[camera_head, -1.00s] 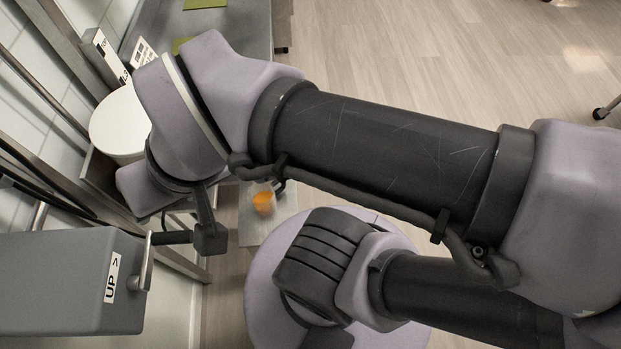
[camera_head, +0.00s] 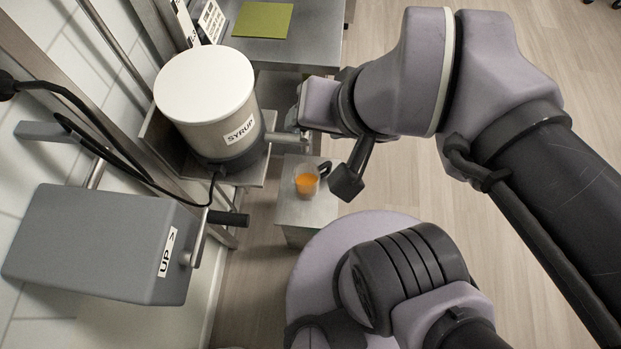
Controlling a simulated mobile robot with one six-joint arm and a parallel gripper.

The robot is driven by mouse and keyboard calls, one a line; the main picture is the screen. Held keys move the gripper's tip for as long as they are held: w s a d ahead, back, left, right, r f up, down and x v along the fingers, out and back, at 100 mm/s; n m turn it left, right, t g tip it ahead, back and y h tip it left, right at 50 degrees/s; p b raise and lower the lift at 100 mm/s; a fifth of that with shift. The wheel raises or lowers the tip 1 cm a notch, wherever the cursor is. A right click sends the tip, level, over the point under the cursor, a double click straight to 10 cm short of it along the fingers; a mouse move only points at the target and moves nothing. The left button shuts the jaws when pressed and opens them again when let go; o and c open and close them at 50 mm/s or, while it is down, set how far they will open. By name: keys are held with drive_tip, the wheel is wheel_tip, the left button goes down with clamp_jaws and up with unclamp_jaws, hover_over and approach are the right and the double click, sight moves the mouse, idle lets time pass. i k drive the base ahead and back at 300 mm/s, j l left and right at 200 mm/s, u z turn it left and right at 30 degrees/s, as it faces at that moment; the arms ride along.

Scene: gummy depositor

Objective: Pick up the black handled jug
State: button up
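A small clear jug (camera_head: 307,184) with orange contents stands upright on a small grey platform below the syrup tank. Its dark handle is at its upper right, partly hard to make out. My gripper (camera_head: 300,108) is at the end of the purple-grey wrist, above the jug in the picture and beside the syrup tank. It appears apart from the jug. Its fingers are mostly hidden by the wrist and too small to tell open from shut. A black block on a bracket from my wrist hangs just right of the jug.
A white-lidded tank marked SYRUP (camera_head: 215,115) stands left of my wrist, with a metal spout-like part (camera_head: 286,137) reaching over the platform (camera_head: 298,215). A grey box marked UP (camera_head: 105,240) with a black-gripped lever (camera_head: 230,219) is at lower left. A steel table (camera_head: 285,50) with a green mat (camera_head: 263,20) is behind.

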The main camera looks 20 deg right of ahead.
sight(307, 177)
drive_tip(key=k+l+u, duration=0.15)
drive_tip(key=u, duration=0.25)
drive_tip(key=k+u, duration=0.45)
drive_tip(key=i+j, duration=0.45)
